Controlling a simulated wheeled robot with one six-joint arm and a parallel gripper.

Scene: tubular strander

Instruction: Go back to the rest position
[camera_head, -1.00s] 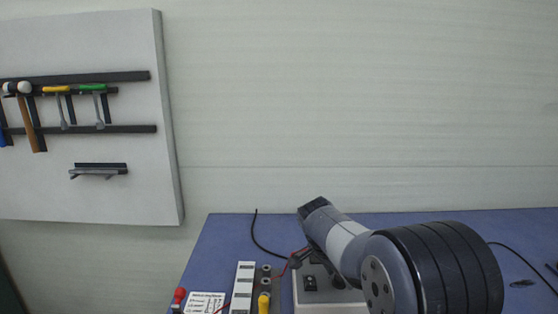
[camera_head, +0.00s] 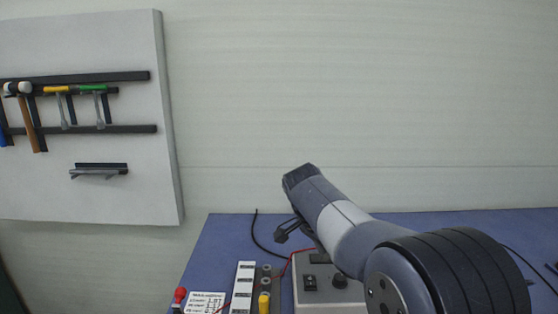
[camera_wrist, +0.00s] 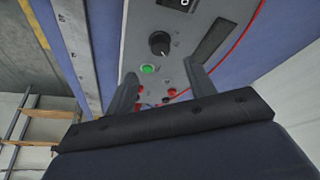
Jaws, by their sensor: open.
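My gripper (camera_head: 291,231) shows in the head view, above the blue table and just up and left of a grey control box (camera_head: 312,303). In the wrist view its two fingers (camera_wrist: 160,88) stand apart with nothing between them. Past the fingers, the grey box (camera_wrist: 138,25) shows a black knob (camera_wrist: 160,43), a green button (camera_wrist: 148,68) and red sockets (camera_wrist: 171,92). The gripper appears clear of the box. My arm hides the right part of the box in the head view.
The blue table (camera_head: 225,240) holds a white strip (camera_head: 243,285), a yellow-topped part (camera_head: 264,301), a red-topped part (camera_head: 180,295) and a printed card (camera_head: 206,301). A red wire (camera_head: 287,266) and black cable (camera_head: 256,235) run near the box. A tool board (camera_head: 100,195) hangs left. Space above the table is free.

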